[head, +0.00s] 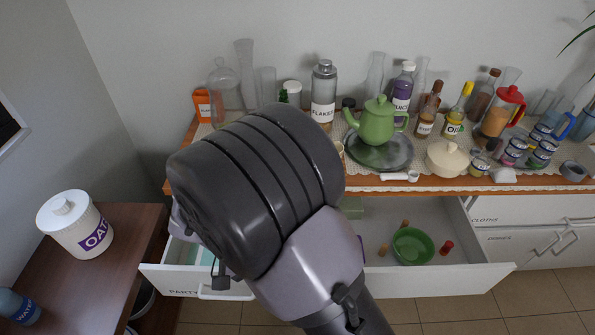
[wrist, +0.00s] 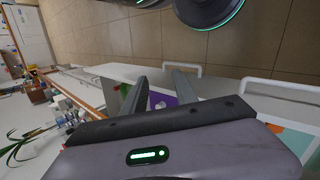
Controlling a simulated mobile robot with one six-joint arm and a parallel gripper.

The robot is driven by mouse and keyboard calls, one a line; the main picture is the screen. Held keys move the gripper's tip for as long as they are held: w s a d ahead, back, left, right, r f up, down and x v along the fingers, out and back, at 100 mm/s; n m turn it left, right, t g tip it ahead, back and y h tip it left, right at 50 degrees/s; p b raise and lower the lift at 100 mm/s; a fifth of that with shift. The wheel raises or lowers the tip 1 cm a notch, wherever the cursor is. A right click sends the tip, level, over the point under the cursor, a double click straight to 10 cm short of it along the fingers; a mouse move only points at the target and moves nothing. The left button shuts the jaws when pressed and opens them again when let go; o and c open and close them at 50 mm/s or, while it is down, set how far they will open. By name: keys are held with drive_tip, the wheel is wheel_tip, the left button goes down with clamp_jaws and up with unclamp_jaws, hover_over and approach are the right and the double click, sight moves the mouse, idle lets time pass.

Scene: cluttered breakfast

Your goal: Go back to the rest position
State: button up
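My gripper (wrist: 160,75) shows in the wrist view with its two grey fingers apart. No object is visibly held between them; a purple patch and a small white thing (wrist: 157,101) show behind the gap, in or near an open drawer. In the head view my arm's large dark joint fills the middle and hides the gripper. An open white drawer (head: 455,280) lies to the right of my arm, with a green bowl (head: 413,247) inside. Another open drawer (head: 160,281) shows to its left, partly hidden by my arm.
The sideboard top is crowded: a green teapot (head: 377,124) on a dark plate, a flakes jar (head: 323,95), a cream lidded pot (head: 447,160), bottles and glasses. An oats canister (head: 75,224) stands on the brown table (head: 105,270) at left. Tiled floor (head: 520,310) is clear at lower right.

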drive_tip(key=s+d+r+m+t+y, duration=0.2)
drive_tip(key=d+r+y, duration=0.1)
drive_tip(key=r, duration=0.4)
drive_tip(key=s+d+r+m+t+y, duration=0.2)
drive_tip(key=d+r+y, duration=0.1)
drive_tip(key=d+r, duration=0.3)
drive_tip(key=s+d+r+m+t+y, duration=0.2)
drive_tip(key=d+r+t+y, duration=0.1)
drive_tip(key=r, duration=0.5)
drive_tip(key=shift+s+d+r, duration=0.15)
drive_tip(key=shift+d+r, duration=0.25)
drive_tip(key=shift+d, duration=0.35)
